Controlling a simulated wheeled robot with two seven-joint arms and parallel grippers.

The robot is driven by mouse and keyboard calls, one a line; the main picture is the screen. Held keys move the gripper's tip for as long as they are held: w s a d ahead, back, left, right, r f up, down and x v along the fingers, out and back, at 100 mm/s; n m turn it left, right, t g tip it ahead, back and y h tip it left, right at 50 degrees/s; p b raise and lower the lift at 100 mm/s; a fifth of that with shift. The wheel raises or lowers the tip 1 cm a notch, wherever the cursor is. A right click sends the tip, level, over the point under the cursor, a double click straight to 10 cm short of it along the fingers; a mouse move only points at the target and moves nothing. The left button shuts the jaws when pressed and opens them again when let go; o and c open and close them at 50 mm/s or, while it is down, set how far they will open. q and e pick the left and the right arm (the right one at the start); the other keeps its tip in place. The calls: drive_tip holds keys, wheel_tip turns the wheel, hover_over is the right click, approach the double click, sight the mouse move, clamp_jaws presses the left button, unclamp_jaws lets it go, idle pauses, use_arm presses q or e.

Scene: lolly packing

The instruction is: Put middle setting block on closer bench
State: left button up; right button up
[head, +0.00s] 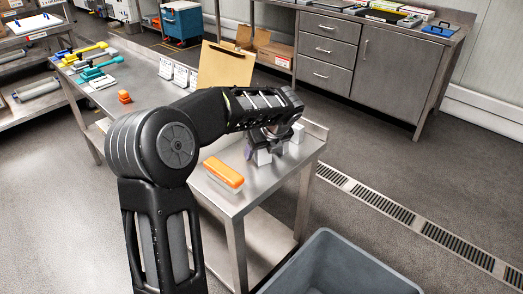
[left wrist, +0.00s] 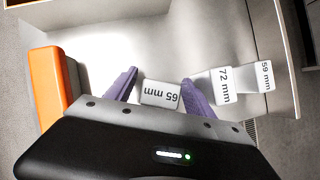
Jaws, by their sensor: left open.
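A white setting block marked 65 mm (left wrist: 160,94) stands between the two purple fingers of my left gripper (left wrist: 160,88); the fingers are open, with a gap visible on its right. A 72 mm block (left wrist: 221,86) and a 59 mm block (left wrist: 264,76) stand to its right in the left wrist view. The 72 mm block is the middle one of the row there. In the head view, my left gripper (head: 264,146) is low over the near end of a steel bench (head: 234,200), partly hiding the white blocks (head: 297,134). My right gripper is out of view.
An orange-topped block (head: 223,172) lies left of the gripper on the bench. A clipboard (head: 226,65) and white labelled pieces (head: 179,74) stand farther back. A grey bin (head: 340,268) is on the floor in front. A drawer cabinet (head: 385,65) stands behind.

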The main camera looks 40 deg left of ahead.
use_arm(q)
drive_tip(key=shift+r, duration=0.1)
drive_tip(key=v, duration=1.2)
drive_tip(key=shift+p, duration=0.35)
